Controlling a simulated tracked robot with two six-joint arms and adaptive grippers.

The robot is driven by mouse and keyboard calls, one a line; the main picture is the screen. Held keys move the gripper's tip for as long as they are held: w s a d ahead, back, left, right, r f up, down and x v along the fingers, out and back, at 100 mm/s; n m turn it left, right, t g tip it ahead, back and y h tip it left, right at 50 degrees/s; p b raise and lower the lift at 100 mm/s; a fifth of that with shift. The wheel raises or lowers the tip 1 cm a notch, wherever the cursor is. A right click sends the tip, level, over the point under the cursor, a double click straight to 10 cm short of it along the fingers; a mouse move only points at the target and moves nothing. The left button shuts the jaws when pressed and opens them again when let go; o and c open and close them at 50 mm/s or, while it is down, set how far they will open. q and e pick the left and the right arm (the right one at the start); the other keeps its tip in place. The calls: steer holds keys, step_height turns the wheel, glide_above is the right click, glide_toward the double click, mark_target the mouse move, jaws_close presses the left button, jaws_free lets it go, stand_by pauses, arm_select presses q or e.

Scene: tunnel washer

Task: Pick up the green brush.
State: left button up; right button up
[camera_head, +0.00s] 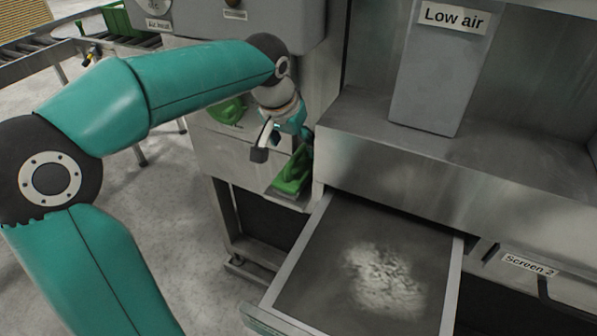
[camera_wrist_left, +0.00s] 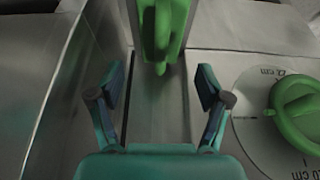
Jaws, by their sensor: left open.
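The green brush (camera_head: 294,172) sits on a narrow metal ledge at the front of the machine, left of the open drawer. In the left wrist view the brush (camera_wrist_left: 163,28) hangs into the top middle, with its upper part cut off by the frame. My left gripper (camera_head: 282,146) is just above and beside the brush in the head view. In the left wrist view my left gripper (camera_wrist_left: 160,87) has its two fingers spread with nothing between them. The brush's lower tip lies just ahead of the gap between the fingers. My right gripper is not in view.
A green knob (camera_wrist_left: 298,108) on a round cm dial is right of the gripper; the head view also shows it (camera_head: 228,110). An open drawer (camera_head: 453,290) holding pale powder is right of the brush. A "Low air" box (camera_head: 432,85) stands above. A conveyor (camera_head: 38,62) is far left.

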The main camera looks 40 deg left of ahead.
mark_target(299, 164)
arm_select(q)
steer(key=x, duration=0.8)
steer(key=shift+f+p, duration=0.2)
steer(key=shift+p, duration=0.15)
steer(key=c, duration=1)
